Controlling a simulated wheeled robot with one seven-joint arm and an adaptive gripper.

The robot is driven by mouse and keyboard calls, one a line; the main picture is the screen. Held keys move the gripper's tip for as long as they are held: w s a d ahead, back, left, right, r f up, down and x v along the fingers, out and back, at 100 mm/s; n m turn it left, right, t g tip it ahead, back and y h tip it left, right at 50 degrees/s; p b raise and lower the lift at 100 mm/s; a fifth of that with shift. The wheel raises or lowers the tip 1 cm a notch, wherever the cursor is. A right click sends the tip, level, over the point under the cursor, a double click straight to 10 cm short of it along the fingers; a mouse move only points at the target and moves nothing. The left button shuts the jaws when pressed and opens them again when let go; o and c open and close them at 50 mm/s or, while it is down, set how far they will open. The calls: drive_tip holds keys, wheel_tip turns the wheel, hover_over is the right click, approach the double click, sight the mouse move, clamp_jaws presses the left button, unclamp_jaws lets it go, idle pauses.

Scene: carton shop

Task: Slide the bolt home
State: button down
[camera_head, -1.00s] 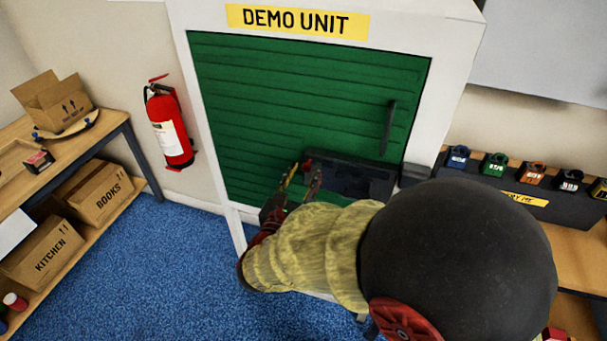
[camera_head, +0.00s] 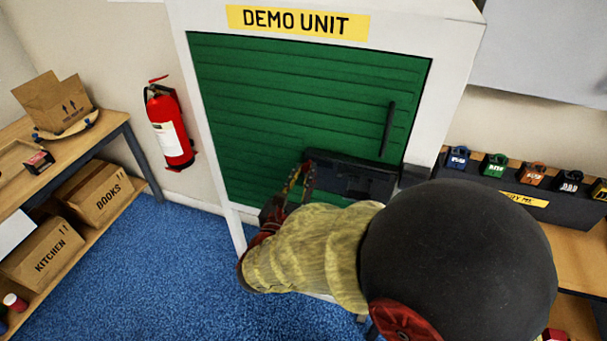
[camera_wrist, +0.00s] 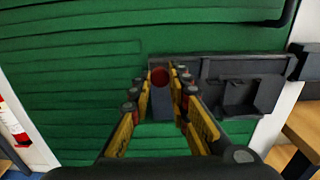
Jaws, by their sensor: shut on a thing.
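The bolt is mounted low on the green shutter door (camera_head: 290,95) of the demo unit. Its dark housing (camera_head: 352,178) also shows in the wrist view (camera_wrist: 240,85). The bolt's red round knob (camera_wrist: 159,77) is at the left end of the housing. My gripper (camera_head: 301,172) reaches the bolt from below. In the wrist view my gripper (camera_wrist: 161,88) has its yellow and black fingers on both sides of the knob, shut on it. A dark keeper (camera_head: 413,175) sits on the white frame to the right, apart from the knob. My arm hides the lower door.
A dark vertical handle (camera_head: 388,128) is on the door. A red fire extinguisher (camera_head: 170,127) hangs on the wall at left. A shelf with cartons (camera_head: 97,192) stands farther left. A rack with several coloured padlocks (camera_head: 495,164) is at right. Blue carpet is clear below.

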sight(326, 165)
drive_tip(key=d, duration=0.1)
drive_tip(key=s+d, duration=0.1)
drive_tip(key=d, duration=0.2)
drive_tip(key=shift+s+p, duration=0.25)
drive_tip(key=shift+p, duration=0.1)
drive_tip(key=c, duration=1.8)
unclamp_jaws()
drive_tip(key=shift+d, duration=0.15)
drive_tip(key=shift+o, duration=0.8)
drive_tip(key=shift+s, duration=0.1)
drive_tip(key=v, duration=1.2)
